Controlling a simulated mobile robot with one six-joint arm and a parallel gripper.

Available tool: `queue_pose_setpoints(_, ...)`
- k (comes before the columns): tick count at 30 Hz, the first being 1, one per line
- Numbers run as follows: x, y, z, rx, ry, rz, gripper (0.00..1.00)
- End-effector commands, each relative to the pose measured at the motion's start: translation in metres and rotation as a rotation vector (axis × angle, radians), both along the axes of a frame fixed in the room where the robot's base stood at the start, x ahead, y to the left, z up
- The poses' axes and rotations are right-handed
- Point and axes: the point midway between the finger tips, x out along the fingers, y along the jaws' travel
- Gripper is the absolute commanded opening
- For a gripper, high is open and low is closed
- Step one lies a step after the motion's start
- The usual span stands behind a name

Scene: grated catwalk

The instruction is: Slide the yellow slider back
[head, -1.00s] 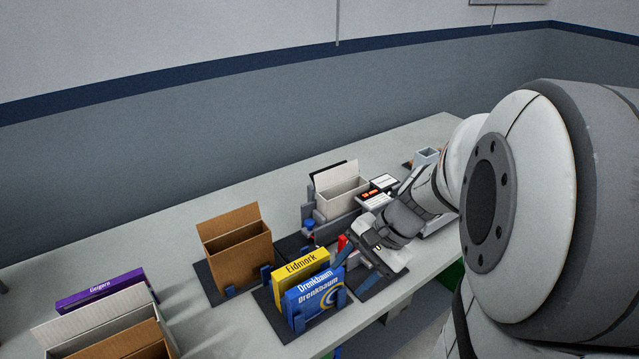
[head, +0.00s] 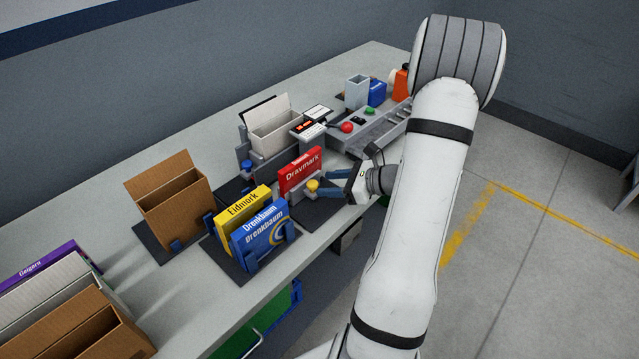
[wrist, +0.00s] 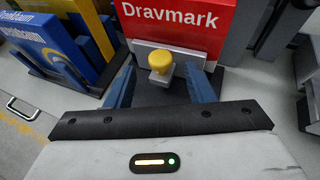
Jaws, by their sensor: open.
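The yellow slider (head: 313,185) is a small round yellow knob on a light block, in front of the red Dravmark box (head: 300,171) on a dark base plate. In the wrist view the yellow slider (wrist: 160,62) shows near the top centre, just below the red box (wrist: 175,22). My gripper (head: 322,183) is open, with its blue fingers pointing at the slider from the table's front side. In the wrist view my gripper (wrist: 162,75) has one finger on either side of the knob, with gaps visible. I cannot tell whether the fingers touch the slider's block.
Yellow Eidmork (head: 243,209) and blue Drenkbaum (head: 262,235) boxes stand to the left. A grey console with a red button (head: 347,127) is to the right. The table's front edge is close.

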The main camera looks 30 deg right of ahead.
Motion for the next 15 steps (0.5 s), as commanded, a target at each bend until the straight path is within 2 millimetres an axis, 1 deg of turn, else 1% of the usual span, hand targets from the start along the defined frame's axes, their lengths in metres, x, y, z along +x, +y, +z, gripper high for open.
queue_pose_setpoints(1, 0.005, 0.006, -0.003, 0.002, 0.003, 0.003, 0.49)
queue_pose_setpoints(6, 0.017, 0.017, -0.01, 0.0, 0.001, 0.002, 0.49)
queue_pose_setpoints(15, 0.02, 0.019, -0.012, -0.002, 0.0, -0.001, 0.49)
